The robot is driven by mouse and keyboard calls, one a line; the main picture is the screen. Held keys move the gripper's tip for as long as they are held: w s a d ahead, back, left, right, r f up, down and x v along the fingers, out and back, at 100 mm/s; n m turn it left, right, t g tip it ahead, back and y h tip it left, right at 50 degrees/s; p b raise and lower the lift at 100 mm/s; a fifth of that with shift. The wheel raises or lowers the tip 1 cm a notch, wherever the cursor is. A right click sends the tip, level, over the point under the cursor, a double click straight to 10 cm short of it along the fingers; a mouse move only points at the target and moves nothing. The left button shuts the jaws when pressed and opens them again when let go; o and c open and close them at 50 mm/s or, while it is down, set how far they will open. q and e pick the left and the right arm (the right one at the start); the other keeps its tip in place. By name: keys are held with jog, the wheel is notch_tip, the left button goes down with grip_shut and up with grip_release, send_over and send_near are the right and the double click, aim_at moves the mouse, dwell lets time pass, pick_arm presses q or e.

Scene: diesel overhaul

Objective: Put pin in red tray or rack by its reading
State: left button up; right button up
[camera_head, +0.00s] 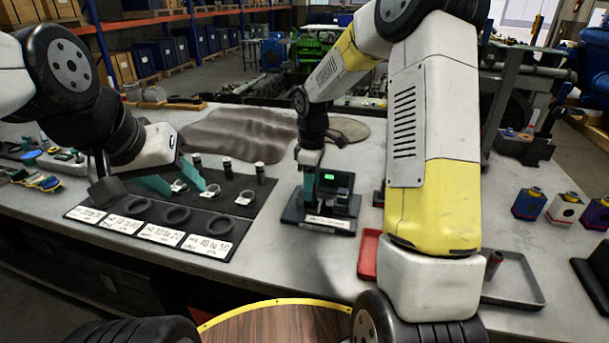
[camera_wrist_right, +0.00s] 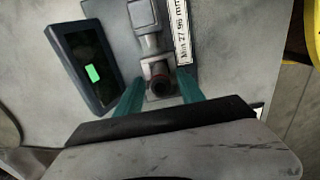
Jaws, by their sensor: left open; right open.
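A measuring stand (camera_head: 330,212) with a lit green display sits mid-table, its label reading Min 27.96 mm in the right wrist view. A dark, reddish-rimmed round pin end (camera_wrist_right: 160,85) shows at the stand's jaws. My right gripper (camera_wrist_right: 160,97) is open, with its teal fingers on either side of that pin end. The red tray (camera_head: 367,256) is partly hidden behind my right arm.
A grey tray (camera_head: 530,293) with a dark red cylinder (camera_head: 493,264) lies right of my right arm. Several coloured blocks (camera_head: 565,207) stand at the right. A crumpled grey cloth (camera_head: 240,135) lies behind the rack. The table front between rack and red tray is clear.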

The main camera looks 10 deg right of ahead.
jog(key=shift+c, duration=0.4)
grip_shut()
jog(key=shift+r, duration=3.3)
